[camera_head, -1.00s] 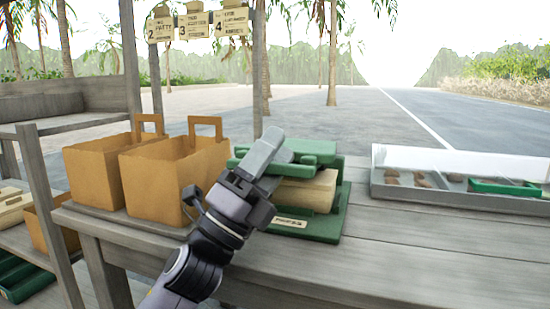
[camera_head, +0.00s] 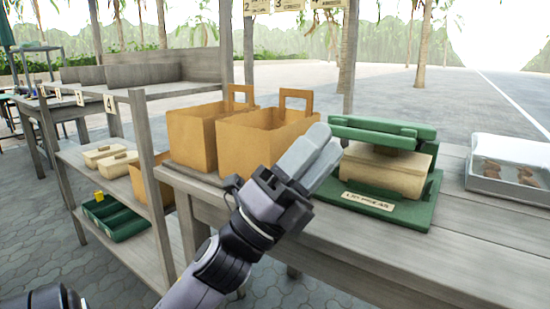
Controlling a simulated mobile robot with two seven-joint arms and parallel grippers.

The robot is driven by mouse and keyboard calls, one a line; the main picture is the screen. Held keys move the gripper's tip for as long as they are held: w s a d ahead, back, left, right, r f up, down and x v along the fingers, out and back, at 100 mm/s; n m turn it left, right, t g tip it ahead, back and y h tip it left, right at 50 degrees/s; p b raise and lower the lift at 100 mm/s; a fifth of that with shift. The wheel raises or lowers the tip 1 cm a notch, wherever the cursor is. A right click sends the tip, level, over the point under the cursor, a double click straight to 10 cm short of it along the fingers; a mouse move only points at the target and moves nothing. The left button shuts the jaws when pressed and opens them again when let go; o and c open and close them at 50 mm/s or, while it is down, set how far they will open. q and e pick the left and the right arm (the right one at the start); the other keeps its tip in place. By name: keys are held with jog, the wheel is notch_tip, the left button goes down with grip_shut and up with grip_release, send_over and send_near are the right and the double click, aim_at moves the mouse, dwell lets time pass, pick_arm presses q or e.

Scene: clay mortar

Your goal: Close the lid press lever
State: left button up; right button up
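The green press (camera_head: 432,205) stands on the wooden table with a beige box (camera_head: 385,172) in it. Its green upper part, with the lever bar (camera_head: 385,128), lies roughly level above the box. I cannot tell how far the lever is down. A pale label sits on the front of the press base. My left gripper (camera_head: 324,146) is just left of the press, its two grey fingers side by side and pointing up and right. The fingers look shut with nothing between them. Their tips overlap the left edge of the press in view; contact is unclear. My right gripper is not in view.
Two brown open boxes with handles (camera_head: 262,145) stand left of the press, close behind my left gripper. A tray (camera_head: 508,180) with brown pieces is at the right. A lower shelf at left holds green trays (camera_head: 118,220). The table front (camera_head: 470,250) is clear.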

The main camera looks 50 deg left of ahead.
pick_arm(q)
jog(key=shift+y, duration=0.3)
jog(key=shift+s+a+f+p, duration=0.1)
jog(key=shift+s+a+p, duration=0.25)
jog(key=shift+s+p, duration=0.7)
jog(key=shift+s+a+p, duration=0.3)
jog(key=shift+s+p, duration=0.5)
jog(key=shift+p, duration=0.5)
jog(key=shift+s+a+f+p, duration=0.1)
jog(key=shift+s+a+p, duration=0.25)
jog(key=shift+s+p, duration=0.7)
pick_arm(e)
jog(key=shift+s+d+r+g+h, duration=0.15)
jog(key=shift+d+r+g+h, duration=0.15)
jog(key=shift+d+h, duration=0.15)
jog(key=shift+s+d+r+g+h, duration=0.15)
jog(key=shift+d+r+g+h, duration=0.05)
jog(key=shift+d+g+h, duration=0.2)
pick_arm(q)
jog(key=shift+w, duration=0.15)
